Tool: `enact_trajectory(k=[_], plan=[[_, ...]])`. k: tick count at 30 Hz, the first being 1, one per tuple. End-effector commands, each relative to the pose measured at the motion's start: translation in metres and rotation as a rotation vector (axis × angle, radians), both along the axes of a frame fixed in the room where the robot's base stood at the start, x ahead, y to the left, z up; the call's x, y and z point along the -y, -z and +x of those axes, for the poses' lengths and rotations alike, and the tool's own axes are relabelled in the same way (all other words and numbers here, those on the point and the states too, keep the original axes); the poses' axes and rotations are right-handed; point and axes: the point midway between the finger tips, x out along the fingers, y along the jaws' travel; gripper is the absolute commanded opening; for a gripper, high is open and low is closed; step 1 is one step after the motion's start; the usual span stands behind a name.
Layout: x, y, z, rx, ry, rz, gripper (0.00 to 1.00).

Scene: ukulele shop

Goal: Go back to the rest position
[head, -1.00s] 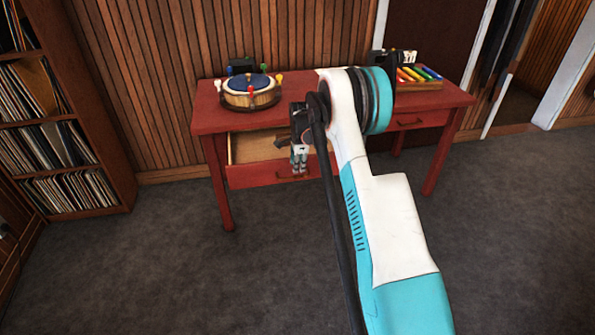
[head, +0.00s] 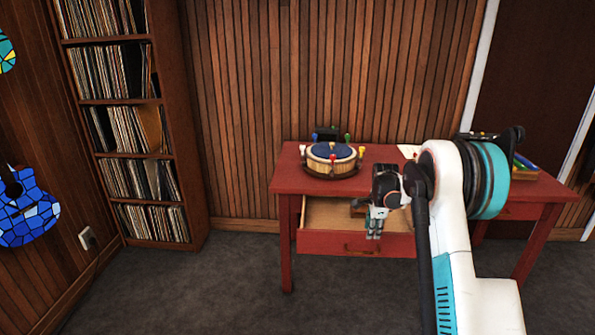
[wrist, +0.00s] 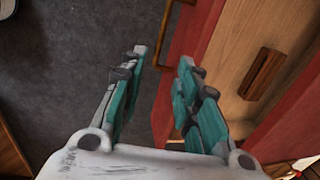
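My gripper (head: 374,222) hangs pointing down in front of the red desk, over the front of its open drawer (head: 352,243). In the wrist view my gripper (wrist: 162,62) has its two teal-padded fingers apart with nothing between them. Carpet and the drawer's front edge show beyond the fingertips. A brown wooden block (wrist: 262,74) lies inside the drawer, to the right of the fingers and apart from them. In the head view my arm covers part of the desk's right side.
The red desk (head: 285,180) carries a round drum-like toy (head: 331,158) on its left and coloured bars (head: 525,165) on its right. A record shelf (head: 180,130) stands at the left, with a blue mosaic guitar (head: 25,212) beside it. The carpet (head: 215,285) at front left is clear.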

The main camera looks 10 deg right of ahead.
Motion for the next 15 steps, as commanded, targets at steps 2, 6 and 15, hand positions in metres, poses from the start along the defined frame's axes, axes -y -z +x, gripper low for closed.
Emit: enact_trajectory(k=[2, 6, 15], plan=[[-0.004, -0.008, -0.002, 0.003, -0.016, -0.004, 0.3], [-0.02, -0.04, -0.012, 0.018, -0.101, -0.024, 0.3], [-0.074, -0.137, -0.062, 0.074, -0.407, -0.106, 0.3]])
